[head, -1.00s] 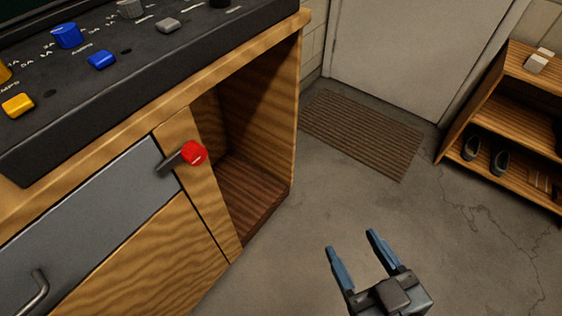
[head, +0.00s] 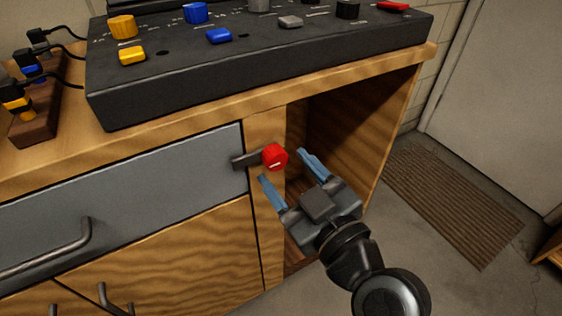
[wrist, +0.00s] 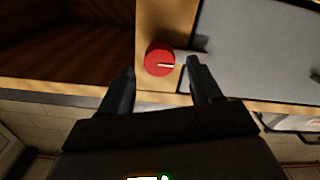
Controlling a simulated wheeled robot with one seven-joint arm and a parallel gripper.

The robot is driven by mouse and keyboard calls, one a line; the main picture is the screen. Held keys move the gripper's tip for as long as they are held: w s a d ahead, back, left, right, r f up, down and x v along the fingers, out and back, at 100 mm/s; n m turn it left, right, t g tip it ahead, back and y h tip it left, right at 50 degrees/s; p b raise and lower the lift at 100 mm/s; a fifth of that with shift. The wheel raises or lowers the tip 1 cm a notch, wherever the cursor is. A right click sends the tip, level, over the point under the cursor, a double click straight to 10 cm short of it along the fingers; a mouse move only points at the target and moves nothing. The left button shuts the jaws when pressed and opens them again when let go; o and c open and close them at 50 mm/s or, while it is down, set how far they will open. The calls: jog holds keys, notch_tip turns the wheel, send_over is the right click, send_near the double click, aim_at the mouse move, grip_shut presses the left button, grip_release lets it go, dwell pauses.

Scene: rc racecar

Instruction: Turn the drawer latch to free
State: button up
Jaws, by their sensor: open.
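The drawer latch has a red round knob (head: 275,157) with a white mark and a dark bar (head: 246,160). It is mounted on the wooden upright to the right of the grey drawer front (head: 130,185), and the bar reaches left over the drawer's edge. My gripper (head: 282,166) is open and points at the knob, its blue fingers to either side of it in the head view. In the wrist view the red knob (wrist: 160,60) lies just ahead, between the tips of the open fingers. I cannot tell whether either finger touches it.
An open compartment (head: 335,125) lies right of the latch. A black control panel (head: 260,65) with coloured knobs and buttons stands on the wooden top above. A drawer handle (head: 60,255) sticks out at lower left. Free floor and a brown mat (head: 450,200) lie to the right.

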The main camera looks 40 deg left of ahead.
aim_at(278, 162)
jog(key=shift+x, duration=1.5)
jog(key=shift+c, duration=0.2)
jog(key=c, duration=1)
